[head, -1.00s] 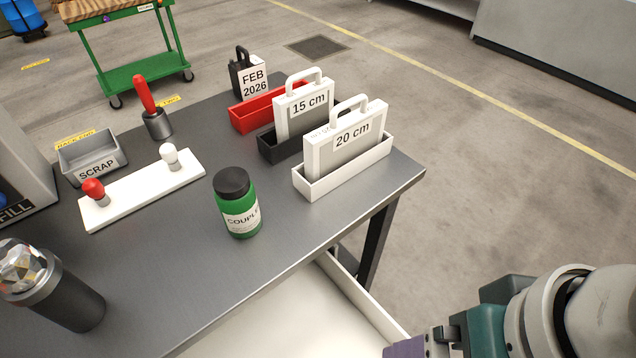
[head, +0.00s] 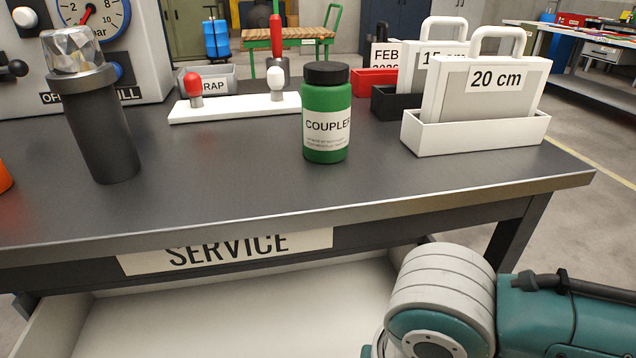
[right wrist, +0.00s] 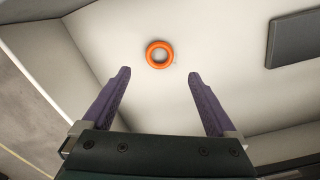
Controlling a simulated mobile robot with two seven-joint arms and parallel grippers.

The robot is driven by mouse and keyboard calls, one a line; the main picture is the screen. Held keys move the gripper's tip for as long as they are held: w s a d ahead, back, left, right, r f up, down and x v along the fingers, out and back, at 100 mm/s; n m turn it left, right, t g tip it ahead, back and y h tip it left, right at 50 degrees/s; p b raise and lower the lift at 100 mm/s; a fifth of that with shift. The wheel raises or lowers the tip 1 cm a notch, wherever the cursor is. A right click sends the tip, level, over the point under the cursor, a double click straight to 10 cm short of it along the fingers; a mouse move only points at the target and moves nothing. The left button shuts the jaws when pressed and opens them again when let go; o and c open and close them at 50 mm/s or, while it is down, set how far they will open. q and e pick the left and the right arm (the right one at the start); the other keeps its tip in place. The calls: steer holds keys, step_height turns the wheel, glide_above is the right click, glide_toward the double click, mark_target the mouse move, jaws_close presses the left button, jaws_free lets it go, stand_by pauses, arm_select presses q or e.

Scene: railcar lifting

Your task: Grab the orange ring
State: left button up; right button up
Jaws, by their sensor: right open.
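The orange ring (right wrist: 160,54) lies flat on the pale floor of a white tray or drawer in the right wrist view. My right gripper (right wrist: 158,75) is open, its two purple fingers apart. The ring appears just beyond the fingertips, centred between them, and nothing is held. In the head view the ring does not show in the open white drawer (head: 230,310); my right arm covers the drawer's right end. The right fingers are out of the head view. My left gripper is not in view.
The drawer sits under the metal bench (head: 240,190). On the bench stand a green COUPLER jar (head: 326,115), a dark cylinder with a clear top (head: 95,120) and a white 20 cm holder (head: 470,135). A dark flat block (right wrist: 292,36) lies in the drawer at right.

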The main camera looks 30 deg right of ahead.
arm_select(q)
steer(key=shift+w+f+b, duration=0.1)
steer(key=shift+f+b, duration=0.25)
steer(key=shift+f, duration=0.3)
arm_select(e)
step_height(320, 180, down, 2)
steer(key=shift+f, duration=0.15)
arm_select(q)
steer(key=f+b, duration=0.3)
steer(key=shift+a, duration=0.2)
arm_select(e)
step_height(320, 180, down, 5)
steer(key=shift+s+f, duration=0.1)
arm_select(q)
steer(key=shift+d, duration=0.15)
arm_select(e)
steer(key=c, duration=1.4)
